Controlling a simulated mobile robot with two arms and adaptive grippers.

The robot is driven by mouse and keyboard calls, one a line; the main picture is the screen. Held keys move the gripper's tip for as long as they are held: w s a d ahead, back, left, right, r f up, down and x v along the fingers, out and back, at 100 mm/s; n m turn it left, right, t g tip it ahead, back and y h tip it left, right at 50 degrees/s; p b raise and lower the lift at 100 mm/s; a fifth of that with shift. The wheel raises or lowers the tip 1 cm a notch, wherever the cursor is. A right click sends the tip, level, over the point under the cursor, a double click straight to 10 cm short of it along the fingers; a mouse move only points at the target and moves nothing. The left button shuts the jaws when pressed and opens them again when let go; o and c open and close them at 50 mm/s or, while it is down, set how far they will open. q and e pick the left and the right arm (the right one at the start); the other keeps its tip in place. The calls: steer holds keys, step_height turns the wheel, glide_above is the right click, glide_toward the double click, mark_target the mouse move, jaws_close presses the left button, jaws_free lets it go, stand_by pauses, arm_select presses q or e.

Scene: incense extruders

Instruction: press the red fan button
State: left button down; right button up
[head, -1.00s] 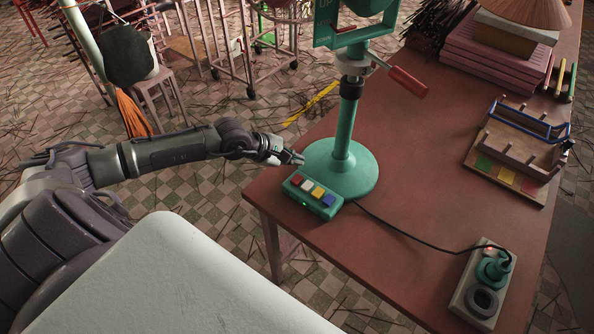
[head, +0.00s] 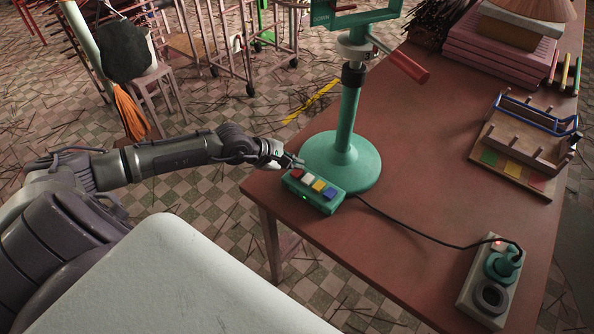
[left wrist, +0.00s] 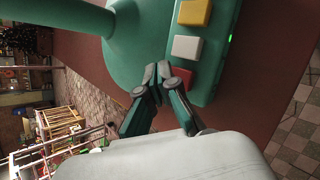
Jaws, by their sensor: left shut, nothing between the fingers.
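The teal button box (head: 314,191) lies on the table beside the round foot of the teal fan stand (head: 347,120). Its top carries a row of red, white, yellow and blue buttons, and a small green light glows on its side. The red button (head: 297,174) is at the left end; in the left wrist view the red button (left wrist: 184,77) is partly covered by a finger. My left gripper (head: 299,163) is shut and empty, its fingertips close beside the red button. In the left wrist view the fingertips (left wrist: 158,71) lie by its edge; contact cannot be told. My right gripper is not in view.
The stand's foot (head: 368,178) is close to my left fingertips. A dark cable runs from the box to a power strip (head: 489,290) at the right. A wooden rack (head: 519,150) stands at the far right. The middle of the red-brown table (head: 430,180) is mostly clear.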

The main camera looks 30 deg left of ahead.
mark_target(295, 173)
arm_select(q)
steer(key=shift+f, duration=0.1)
stand_by(0.7)
steer(key=shift+f+b, duration=0.35)
steer(key=shift+b, duration=0.15)
steer(key=shift+f+b, duration=0.45)
stand_by(0.6)
steer(key=shift+r, duration=0.1)
steer(key=shift+r+p, duration=0.5)
steer(key=shift+r, duration=0.3)
steer(key=shift+r+p, duration=1.55)
steer(key=shift+r, duration=1)
